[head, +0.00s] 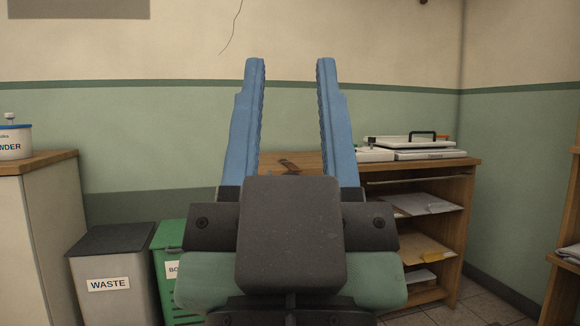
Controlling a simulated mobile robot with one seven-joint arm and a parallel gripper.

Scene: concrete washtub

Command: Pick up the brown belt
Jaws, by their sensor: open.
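My gripper (290,64) fills the middle of the head view, its two blue fingers pointing up and spread wide apart, with nothing between their tips. Behind it, seen through the gap between the fingers, a small dark brown thing (288,165) lies on the wooden top of a shelf unit (374,169). It may be the brown belt, but only part of it shows and my gripper's body hides the area below it. The gripper appears nearer to the camera than the brown thing and apart from it.
A paper trimmer (430,153) lies on the right part of the wooden top. Papers (420,204) fill the shelves below. A grey waste bin (108,270) and a green bin (170,262) stand at left, beside a cabinet (40,220) bearing a white tub (14,141).

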